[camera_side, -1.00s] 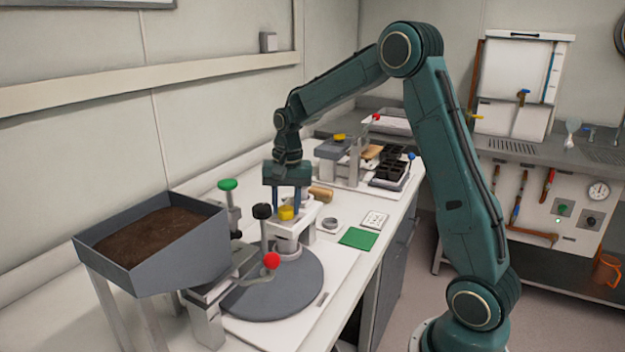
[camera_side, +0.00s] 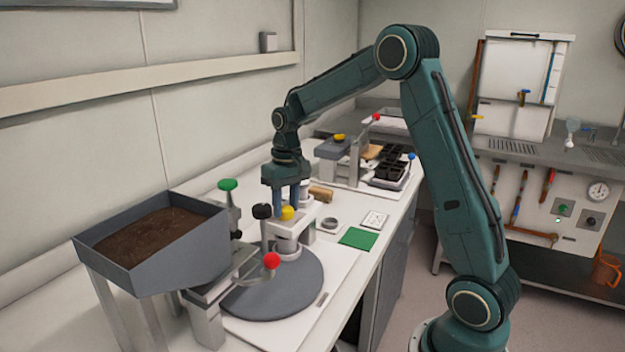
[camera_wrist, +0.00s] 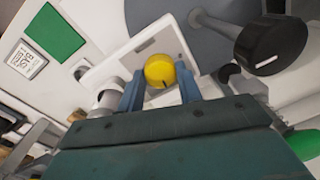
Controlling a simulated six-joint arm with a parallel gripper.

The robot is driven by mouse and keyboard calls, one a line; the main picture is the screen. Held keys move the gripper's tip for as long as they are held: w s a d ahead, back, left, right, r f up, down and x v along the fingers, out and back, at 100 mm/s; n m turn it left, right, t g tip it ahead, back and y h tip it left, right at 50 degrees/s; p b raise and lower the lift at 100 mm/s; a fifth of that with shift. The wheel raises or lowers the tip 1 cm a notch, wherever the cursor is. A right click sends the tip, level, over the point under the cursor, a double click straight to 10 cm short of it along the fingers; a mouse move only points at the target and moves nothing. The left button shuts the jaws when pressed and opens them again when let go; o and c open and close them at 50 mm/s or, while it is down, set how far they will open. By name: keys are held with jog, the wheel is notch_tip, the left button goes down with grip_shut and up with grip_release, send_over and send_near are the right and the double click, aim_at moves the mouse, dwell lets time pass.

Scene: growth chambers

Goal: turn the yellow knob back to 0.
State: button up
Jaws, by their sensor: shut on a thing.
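The yellow knob (camera_side: 287,213) stands on a white fixture (camera_side: 300,230) beside the grey round plate. In the wrist view the round yellow knob (camera_wrist: 160,70) shows a dark mark on its lower edge, toward my gripper. My gripper (camera_side: 288,208) points down at the knob, and its two blue fingers (camera_wrist: 161,84) stand on either side of it. The gripper is shut on the knob. The fingers' contact with the knob is partly hidden, and no scale or 0 mark is readable.
A black knob (camera_wrist: 259,45) with a white line is close on the right in the wrist view. A red knob (camera_side: 271,260), a green knob (camera_side: 228,184) and a soil hopper (camera_side: 215,240) stand near. A green square (camera_side: 358,237) lies flat on the bench.

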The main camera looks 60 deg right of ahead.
jog(key=n, duration=0.5)
jog(key=shift+w+n, duration=0.1)
jog(key=shift+n, duration=0.2)
jog(key=n, duration=0.9)
jog(key=shift+a+g, duration=0.1)
jog(key=shift+g, duration=0.2)
jog(key=n, duration=0.4)
jog(key=shift+n, duration=0.4)
jog(key=shift+r, duration=0.1)
jog(key=o, duration=1)
jog(key=shift+r, duration=0.1)
notch_tip(320, 180, up, 14)
jog(key=shift+w+f, duration=0.25)
jog(key=shift+w, duration=0.15)
